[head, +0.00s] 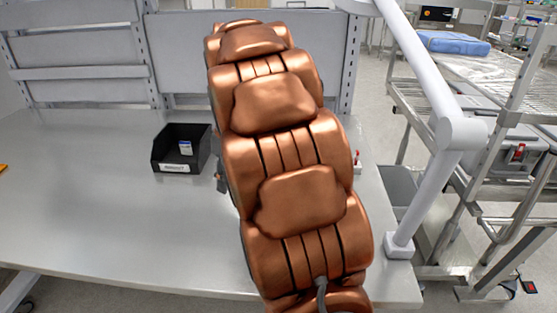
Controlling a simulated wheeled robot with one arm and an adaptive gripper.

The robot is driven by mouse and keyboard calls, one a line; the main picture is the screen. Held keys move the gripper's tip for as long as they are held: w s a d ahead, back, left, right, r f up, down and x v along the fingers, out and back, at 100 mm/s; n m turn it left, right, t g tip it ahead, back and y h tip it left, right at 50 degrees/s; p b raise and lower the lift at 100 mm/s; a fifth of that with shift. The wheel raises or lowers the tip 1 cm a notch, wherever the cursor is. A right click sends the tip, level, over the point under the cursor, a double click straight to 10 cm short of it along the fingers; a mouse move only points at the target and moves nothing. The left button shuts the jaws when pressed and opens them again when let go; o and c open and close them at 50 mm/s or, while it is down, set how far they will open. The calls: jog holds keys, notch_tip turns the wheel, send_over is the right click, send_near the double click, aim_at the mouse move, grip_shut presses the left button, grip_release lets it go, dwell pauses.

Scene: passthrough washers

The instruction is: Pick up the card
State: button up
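A small blue-and-white card (186,146) shows inside a black open-top bin (162,150) on the grey table, left of my arm. It looks upright or leaning; I cannot tell which. The bin has a white label on its front. My copper-coloured arm fills the middle of the head view and hides what lies behind it. A small dark part shows at the arm's left edge, right of the bin and apart from it; it may be part of my gripper. The gripper's fingers are hidden, so I cannot see their state.
A small red-topped item (357,156) sits right of my arm. A white post (425,80) and metal carts (500,200) stand at the right.

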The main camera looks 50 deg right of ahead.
jog(key=w+d+f+n+t, duration=0.1)
jog(key=w+d+n, duration=0.1)
jog(key=d, duration=0.7)
jog(key=w+d+f+n+t, duration=0.1)
jog(key=w+d+n, duration=0.1)
jog(key=d, duration=0.8)
jog(key=w+d+f+n+t+y+p, duration=0.1)
jog(key=w+d+n, duration=0.1)
jog(key=d, duration=0.8)
jog(key=shift+d+f, duration=0.15)
jog(key=shift+f, duration=0.2)
jog(key=shift+p+x, duration=0.45)
jog(key=shift+x, duration=0.8)
jog(key=shift+w+f+p, duration=0.5)
jog(key=shift+f+p, duration=0.05)
jog(key=shift+p, duration=0.1)
jog(key=shift+w+p+x, duration=0.1)
jog(key=shift+p+x, duration=0.3)
jog(key=shift+x, duration=0.55)
jog(key=shift+w+p+x, duration=0.15)
jog(key=shift+p+x, duration=0.2)
jog(key=shift+x, duration=0.6)
jog(key=shift+c, duration=0.2)
grip_shut()
